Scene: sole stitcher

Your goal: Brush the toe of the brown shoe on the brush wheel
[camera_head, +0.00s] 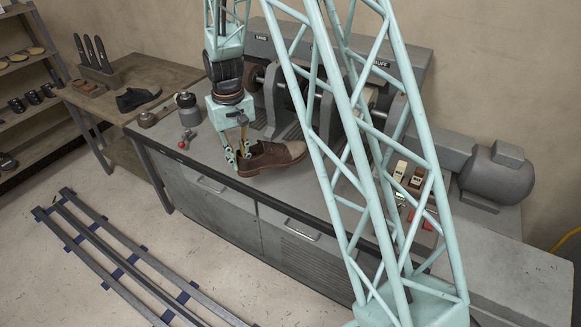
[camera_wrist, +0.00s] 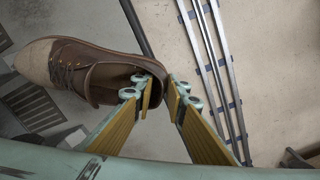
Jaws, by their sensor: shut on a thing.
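The brown shoe (camera_head: 268,160) is at the front edge of the grey bench in the head view, its paler, dull toe pointing right. My gripper (camera_head: 238,158) is at its heel end, pointing down and shut on the heel. In the wrist view the shoe (camera_wrist: 100,68) has its toe at the left and its opening toward the fingers. The yellow-padded fingers of my gripper (camera_wrist: 163,92) are at the heel's rim. The brush wheel cannot be clearly picked out: my arm's lattice hides much of the machine (camera_head: 262,45) behind the shoe.
A motor (camera_head: 497,170) stands at the bench's right, near a switch box (camera_head: 408,178). A red-knobbed lever (camera_head: 183,143) and a dark canister (camera_head: 188,108) stand left of my gripper. A side table holds a black shoe (camera_head: 137,98). Floor rails (camera_head: 110,255) run in front.

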